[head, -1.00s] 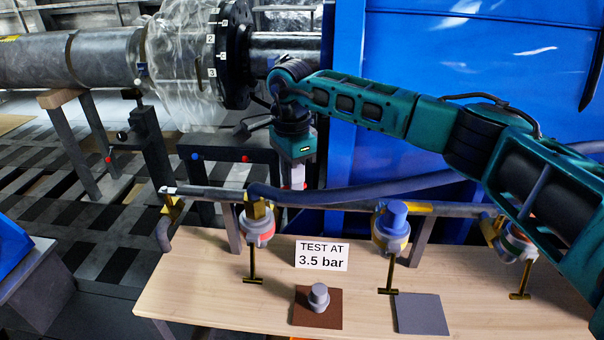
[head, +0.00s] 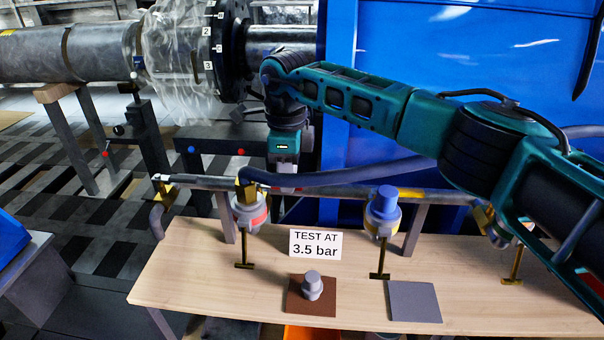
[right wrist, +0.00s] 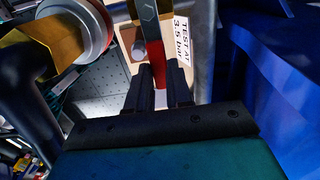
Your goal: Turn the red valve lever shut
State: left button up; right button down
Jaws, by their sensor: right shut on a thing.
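The red valve lever (right wrist: 154,68) shows in the right wrist view as a red bar running down between the two dark fingers of my right gripper (right wrist: 158,88). The fingers are shut on it. Its upper end meets a grey metal piece with a bolt. In the head view my right gripper (head: 285,186) points down behind the grey hose at the pipe rail (head: 340,192); its fingertips and the lever are largely hidden there. My left gripper is in neither view.
A wooden bench (head: 205,280) carries a "TEST AT 3.5 bar" sign (head: 315,244), a brown mat (head: 297,303) with a grey fitting (head: 313,285), and a grey mat (head: 414,301). Several valve-like fittings, one blue-topped (head: 383,210), hang along the rail. A blue wall (head: 400,45) stands behind.

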dwell(0.4)
jog(key=c, duration=1)
grip_release()
notch_tip(320, 180, up, 13)
